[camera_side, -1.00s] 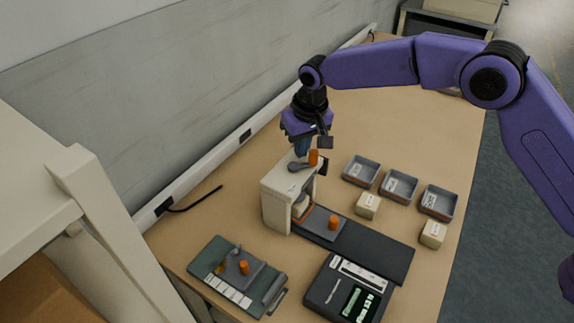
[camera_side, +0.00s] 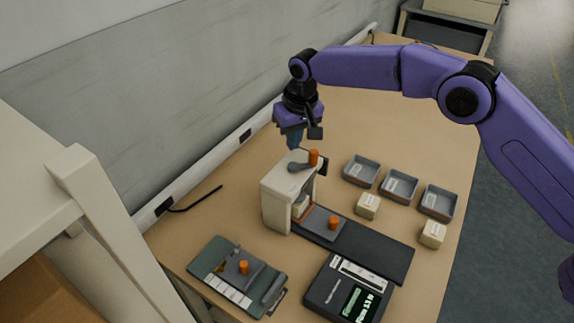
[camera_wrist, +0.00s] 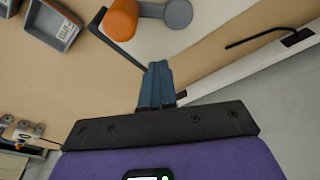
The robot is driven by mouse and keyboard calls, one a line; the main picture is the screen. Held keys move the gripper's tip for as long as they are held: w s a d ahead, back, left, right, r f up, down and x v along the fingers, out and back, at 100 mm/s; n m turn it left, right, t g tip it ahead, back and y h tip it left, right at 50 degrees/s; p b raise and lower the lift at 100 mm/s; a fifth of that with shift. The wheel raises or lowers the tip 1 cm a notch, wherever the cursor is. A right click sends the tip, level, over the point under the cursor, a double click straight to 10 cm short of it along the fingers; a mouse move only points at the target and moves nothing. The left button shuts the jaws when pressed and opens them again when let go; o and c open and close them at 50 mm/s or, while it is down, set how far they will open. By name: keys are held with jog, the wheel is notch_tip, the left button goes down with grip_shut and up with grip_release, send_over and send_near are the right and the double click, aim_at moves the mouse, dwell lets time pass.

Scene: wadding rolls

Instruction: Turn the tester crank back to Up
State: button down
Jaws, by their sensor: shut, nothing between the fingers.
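A beige arch-shaped stand (camera_side: 274,205) sits on the table in the side view, with a grey crank arm (camera_side: 297,166) on its top. The crank carries an upright orange knob (camera_side: 313,158) at its right end. In the wrist view the orange knob (camera_wrist: 121,19) and the grey crank (camera_wrist: 160,11) lie at the top edge, partly cut off. My gripper (camera_side: 295,147) is shut and empty, above and behind the crank. Its blue fingers (camera_wrist: 158,72) show pressed together in the wrist view, apart from the knob. Any Up mark is too small to read.
A dark slide track (camera_side: 375,247) with a second orange knob (camera_side: 333,223) runs from the arch. A green board (camera_side: 215,256) and a black display box (camera_side: 322,290) stand in front. Grey trays (camera_side: 362,170) and beige blocks (camera_side: 367,206) are right. The wall is close behind.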

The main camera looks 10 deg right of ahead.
jog(key=shift+w+a, duration=0.15)
jog(key=shift+w, duration=0.45)
jog(key=shift+w+a, duration=0.15)
jog(key=shift+w, duration=0.45)
jog(key=c, duration=1.9)
grip_release()
jog(key=o, duration=0.9)
